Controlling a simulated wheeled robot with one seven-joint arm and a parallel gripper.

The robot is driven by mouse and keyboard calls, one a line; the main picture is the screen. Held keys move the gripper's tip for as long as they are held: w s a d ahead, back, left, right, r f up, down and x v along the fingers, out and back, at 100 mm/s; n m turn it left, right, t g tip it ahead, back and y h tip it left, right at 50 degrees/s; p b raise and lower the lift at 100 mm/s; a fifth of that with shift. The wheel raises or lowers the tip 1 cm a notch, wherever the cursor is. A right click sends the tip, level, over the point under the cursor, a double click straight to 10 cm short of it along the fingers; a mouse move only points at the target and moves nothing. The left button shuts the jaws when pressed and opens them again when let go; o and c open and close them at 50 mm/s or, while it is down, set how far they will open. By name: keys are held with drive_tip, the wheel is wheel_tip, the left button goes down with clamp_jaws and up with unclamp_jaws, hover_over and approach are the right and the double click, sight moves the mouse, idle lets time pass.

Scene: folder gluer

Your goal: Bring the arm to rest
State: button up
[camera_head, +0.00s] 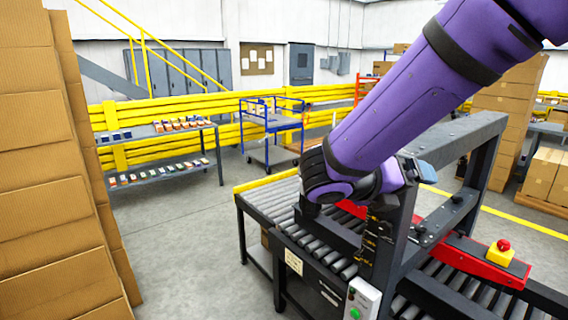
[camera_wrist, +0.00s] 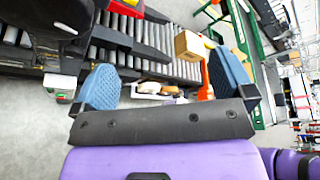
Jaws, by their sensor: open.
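My purple arm reaches across the right half of the head view, over a black-framed roller conveyor (camera_head: 265,200). In the wrist view my gripper (camera_wrist: 165,85) has its two blue pads wide apart, with nothing between them. In the head view only a blue piece of the gripper shows behind my wrist, and the rest of it is hidden. The conveyor rollers (camera_wrist: 120,35) also show beyond the pads in the wrist view.
A black machine frame (camera_head: 455,140) with red guards and a red stop button (camera_head: 503,245) stands close to my arm. Stacked cardboard boxes (camera_head: 50,170) rise at the left. A shelf (camera_head: 160,150) and a blue cart (camera_head: 270,125) stand behind. Grey floor (camera_head: 185,240) is clear at centre left.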

drive_tip(key=s+d+m+g+y, duration=0.5)
drive_tip(key=s+d+m, duration=0.4)
drive_tip(key=m, duration=0.5)
drive_tip(key=s+a+r+m+t+y, duration=0.1)
drive_tip(key=s+m+y, duration=0.3)
drive_tip(key=m, duration=0.5)
drive_tip(key=s+a+r+m+t+y, duration=0.1)
drive_tip(key=s+m+t+y, duration=0.3)
drive_tip(key=m, duration=0.4)
drive_tip(key=shift+s+a+r+m+y, duration=0.25)
drive_tip(key=shift+s+r+m+y, duration=0.25)
drive_tip(key=shift+r, duration=0.4)
idle(0.6)
